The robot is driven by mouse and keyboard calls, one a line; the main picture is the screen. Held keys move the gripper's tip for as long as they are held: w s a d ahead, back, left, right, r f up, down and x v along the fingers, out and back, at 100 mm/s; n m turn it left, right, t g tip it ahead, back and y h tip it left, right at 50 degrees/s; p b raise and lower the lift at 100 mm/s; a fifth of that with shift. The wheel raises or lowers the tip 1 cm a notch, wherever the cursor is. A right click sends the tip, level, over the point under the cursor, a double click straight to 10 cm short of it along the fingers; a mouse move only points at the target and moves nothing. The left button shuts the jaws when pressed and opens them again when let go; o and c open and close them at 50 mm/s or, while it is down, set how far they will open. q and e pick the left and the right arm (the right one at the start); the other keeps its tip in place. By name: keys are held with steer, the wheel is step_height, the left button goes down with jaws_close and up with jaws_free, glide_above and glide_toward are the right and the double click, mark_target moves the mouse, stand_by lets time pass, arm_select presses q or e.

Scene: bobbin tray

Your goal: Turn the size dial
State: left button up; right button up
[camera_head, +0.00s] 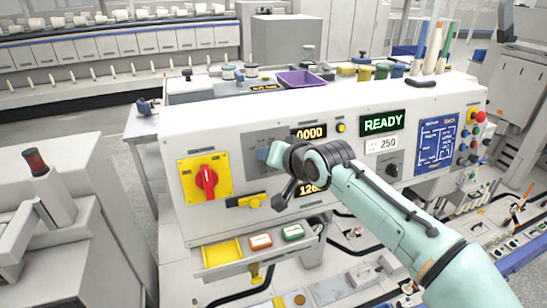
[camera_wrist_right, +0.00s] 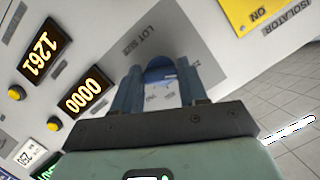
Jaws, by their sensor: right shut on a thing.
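The size dial (camera_wrist_right: 160,68) is a blue knob on a grey plate marked LOT SIZE in the right wrist view. My right gripper (camera_wrist_right: 163,82) has its two blue fingers on either side of the dial, shut on it. In the head view the right gripper (camera_head: 268,153) reaches the grey plate (camera_head: 262,137) on the white machine front, and my wrist hides most of the dial. Which mark the dial points to cannot be read. My left gripper is out of view.
A yellow plate with a red switch (camera_head: 206,181) is left of the dial, with a yellow handle (camera_head: 250,201) below. Displays show 0000 (camera_head: 310,132) and READY (camera_head: 382,123); a card (camera_head: 384,145) shows 250. An open drawer (camera_head: 222,253) sticks out below.

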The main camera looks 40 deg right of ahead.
steer(key=o, duration=1.1)
steer(key=shift+c, duration=0.2)
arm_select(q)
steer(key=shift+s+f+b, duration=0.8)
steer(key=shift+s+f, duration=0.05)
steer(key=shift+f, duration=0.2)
arm_select(e)
steer(key=v, duration=1.3)
steer(key=shift+s, duration=0.25)
steer(key=shift+r, duration=0.1)
